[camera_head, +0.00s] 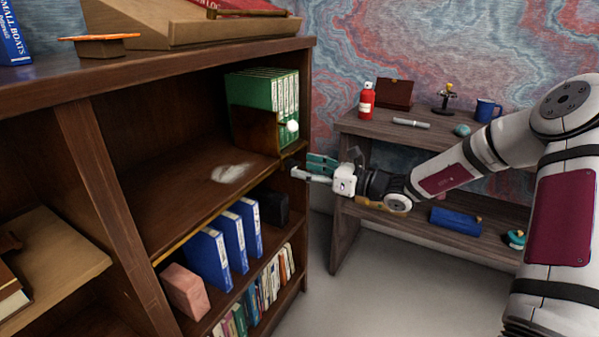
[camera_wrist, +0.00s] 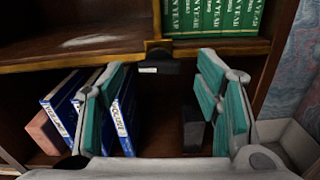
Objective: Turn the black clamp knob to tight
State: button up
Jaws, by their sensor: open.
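The black clamp knob (camera_wrist: 160,67) shows in the wrist view under the front edge of the upper shelf, with a small white mark on its left part. A dark bracket with brass-coloured parts (camera_wrist: 157,47) sits on the shelf edge just above it. My gripper (camera_wrist: 160,74) is open, its teal-padded fingers apart to the left and right of the knob in the picture, with nothing between the pads. In the head view my gripper (camera_head: 304,168) is at the right end of the bookcase, by the shelf edge; I cannot make out the knob clearly there.
Green books (camera_head: 268,95) stand in a brown holder on the upper shelf. Blue binders (camera_head: 227,240), a pink block (camera_head: 185,291) and a black box (camera_head: 273,206) are on the lower shelf. A small wooden desk (camera_head: 400,130) with a red bottle (camera_head: 366,101) stands behind my arm.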

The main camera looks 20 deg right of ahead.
aim_at(292, 165)
jog(key=shift+x, duration=1.35)
jog(key=shift+c, duration=0.5)
jog(key=c, duration=1.1)
jog(key=shift+o, duration=0.2)
